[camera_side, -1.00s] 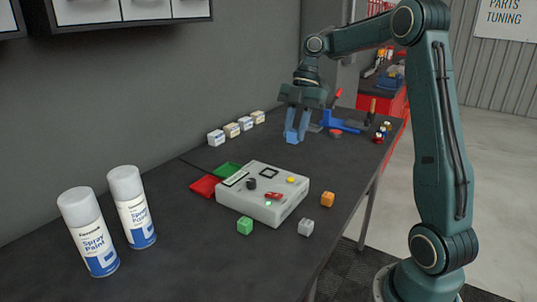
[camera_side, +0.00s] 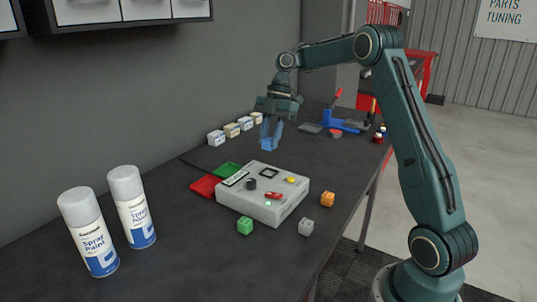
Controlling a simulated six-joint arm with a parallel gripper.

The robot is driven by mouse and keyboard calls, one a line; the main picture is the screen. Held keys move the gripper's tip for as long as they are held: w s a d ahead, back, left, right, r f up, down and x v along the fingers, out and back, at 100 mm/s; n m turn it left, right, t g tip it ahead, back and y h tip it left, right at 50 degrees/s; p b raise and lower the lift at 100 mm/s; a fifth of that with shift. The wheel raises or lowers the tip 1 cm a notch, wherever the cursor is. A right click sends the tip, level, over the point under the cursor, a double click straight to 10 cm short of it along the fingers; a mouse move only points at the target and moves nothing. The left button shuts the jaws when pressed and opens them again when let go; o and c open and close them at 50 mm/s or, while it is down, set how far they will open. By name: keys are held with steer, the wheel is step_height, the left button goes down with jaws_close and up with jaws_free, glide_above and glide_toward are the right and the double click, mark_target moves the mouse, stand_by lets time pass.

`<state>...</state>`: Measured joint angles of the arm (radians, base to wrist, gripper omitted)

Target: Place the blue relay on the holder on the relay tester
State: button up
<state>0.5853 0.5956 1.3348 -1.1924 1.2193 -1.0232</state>
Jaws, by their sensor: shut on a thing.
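My gripper (camera_side: 271,134) is shut on the blue relay (camera_side: 268,144), a small blue cube between the fingertips. It holds the relay in the air, just beyond the back of the relay tester. The relay tester (camera_side: 238,196) is a pale grey box on the table. Its top carries a dark square frame that looks like the holder (camera_side: 269,173), which is empty. The top also has a black knob (camera_side: 251,184), a yellow button (camera_side: 291,180), a red switch (camera_side: 273,195) and a small green light.
Green (camera_side: 245,226), grey (camera_side: 306,227) and orange (camera_side: 328,199) cubes lie in front of the tester. A red tray (camera_side: 205,187) and green tray (camera_side: 226,169) lie left of it. Two spray cans (camera_side: 88,236) stand at left. Several small boxes (camera_side: 232,130) line the wall.

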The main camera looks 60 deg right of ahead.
mark_target(270, 149)
steer(key=shift+f, duration=1.95)
steer(key=shift+f, duration=1.75)
steer(key=shift+f, duration=0.15)
steer(key=o, duration=1)
steer(key=shift+v, duration=3.85)
